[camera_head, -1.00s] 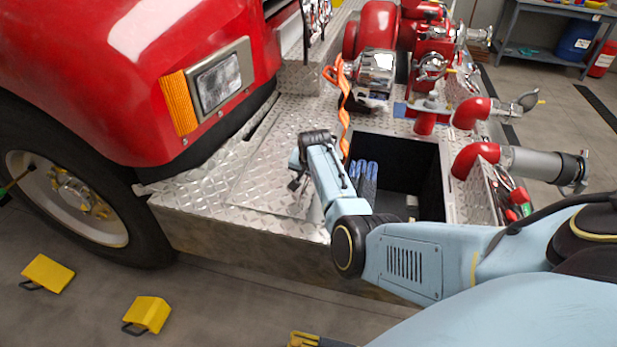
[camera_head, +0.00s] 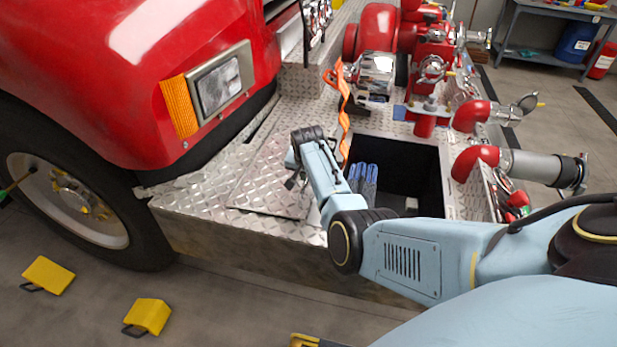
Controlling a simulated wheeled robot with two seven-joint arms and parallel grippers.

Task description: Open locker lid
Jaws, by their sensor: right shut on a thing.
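The locker lid (camera_head: 268,190) is a diamond-plate metal panel lying on the truck's bumper deck, to the left of the open locker (camera_head: 408,165). The locker is a dark rectangular recess with blue rolled items (camera_head: 363,180) in its near left part. My right arm reaches in from the right across the locker's front edge. My right gripper (camera_head: 292,181) is at the right side of the lid, shut on what seems to be the lid's edge or handle; the wrist hides the exact contact. My left gripper is out of view.
An orange strap (camera_head: 343,105) hangs beside the locker's back left corner. Red pump fittings (camera_head: 432,100) stand behind it, and a grey pipe (camera_head: 540,165) juts out at right. The truck's red fender (camera_head: 130,70) rises at left. Yellow chocks (camera_head: 148,316) lie on the floor.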

